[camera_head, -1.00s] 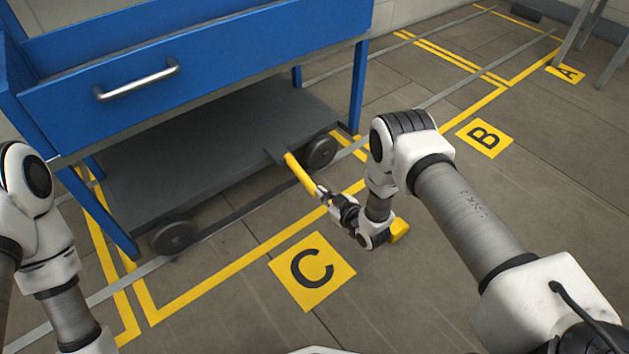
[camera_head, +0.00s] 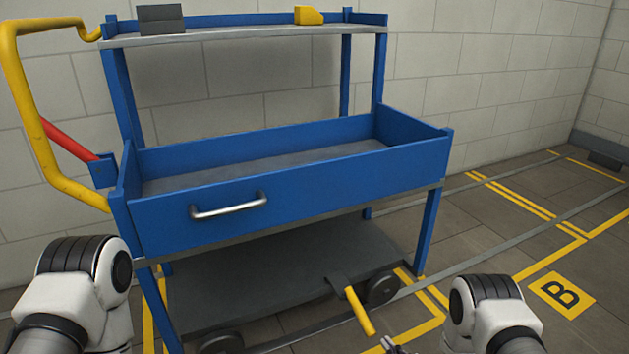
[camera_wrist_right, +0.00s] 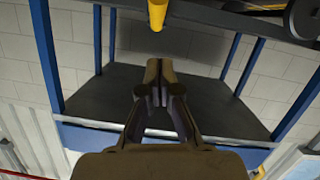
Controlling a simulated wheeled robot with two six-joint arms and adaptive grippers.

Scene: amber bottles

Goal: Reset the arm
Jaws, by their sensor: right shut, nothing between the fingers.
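My right arm (camera_head: 490,312) comes in at the bottom right of the head view. Only the tip of my right gripper (camera_head: 390,344) shows, at the bottom edge just right of the yellow pedal's end (camera_head: 362,314). In the right wrist view, the right gripper (camera_wrist_right: 158,68) is shut and empty, with its fingertips together. The yellow pedal (camera_wrist_right: 157,14) shows beyond the fingertips there, with a gap between them in the picture. My left arm (camera_head: 85,285) shows at the lower left of the head view; its gripper is out of frame.
A blue cart (camera_head: 300,200) with a silver handle (camera_head: 229,205) and a yellow push bar (camera_head: 35,120) stands ahead. A dark box (camera_head: 161,19) and a yellow block (camera_head: 309,15) are on its top shelf. Floor at right, near label B (camera_head: 561,294), is clear.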

